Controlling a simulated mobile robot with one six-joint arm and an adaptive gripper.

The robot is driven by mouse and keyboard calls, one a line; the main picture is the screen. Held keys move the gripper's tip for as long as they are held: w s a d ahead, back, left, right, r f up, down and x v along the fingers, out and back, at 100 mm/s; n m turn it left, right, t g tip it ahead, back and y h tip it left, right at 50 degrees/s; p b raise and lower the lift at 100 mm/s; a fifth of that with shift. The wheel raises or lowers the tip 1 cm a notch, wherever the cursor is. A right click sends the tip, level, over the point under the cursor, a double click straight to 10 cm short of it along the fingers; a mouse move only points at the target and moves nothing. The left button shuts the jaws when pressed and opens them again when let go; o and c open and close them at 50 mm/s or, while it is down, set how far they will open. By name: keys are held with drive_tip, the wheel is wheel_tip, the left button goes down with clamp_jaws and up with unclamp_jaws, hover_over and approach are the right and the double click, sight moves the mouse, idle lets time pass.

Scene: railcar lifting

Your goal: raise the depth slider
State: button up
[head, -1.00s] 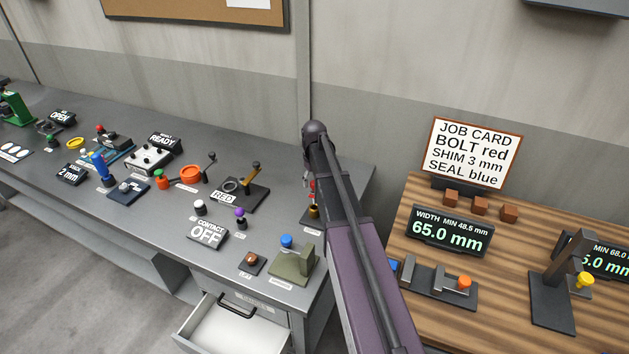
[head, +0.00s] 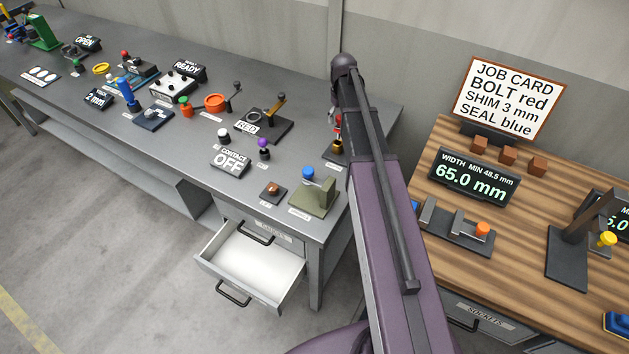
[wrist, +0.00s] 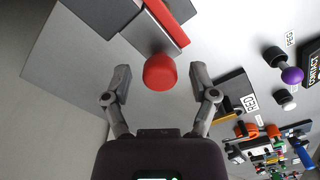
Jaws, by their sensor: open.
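The depth slider is most likely the dark upright stand (head: 568,256) with a yellow knob (head: 607,239) on the wooden bench at the right of the head view. Its display (head: 618,222) is cut off by the picture edge, with "5.0" readable. My gripper (wrist: 162,82) is open in the wrist view, with a red rounded knob (wrist: 160,73) between and a little beyond its fingertips. I cannot tell whether they touch. The slider is not in the wrist view.
A width slider with an orange knob (head: 482,229) stands left of the upright stand, below a 65.0 mm display (head: 474,182). A job card (head: 510,99) and brown blocks are behind. The grey bench (head: 190,150) holds many controls; its drawer (head: 252,262) is open.

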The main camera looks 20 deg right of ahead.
drive_tip(key=shift+r+p, duration=6.15)
drive_tip(key=shift+r, duration=0.25)
drive_tip(key=s+a+f+m+b, duration=0.1)
drive_tip(key=s+a+f+b, duration=0.6)
drive_tip(key=s, duration=0.4)
drive_tip(key=s+a+f+b, duration=0.7)
drive_tip(key=s+a, duration=0.1)
drive_tip(key=s, duration=0.3)
drive_tip(key=shift+s+a+f+m+b, duration=0.15)
drive_tip(key=shift+s+f+m+b, duration=0.15)
drive_tip(key=shift+s+m, duration=0.1)
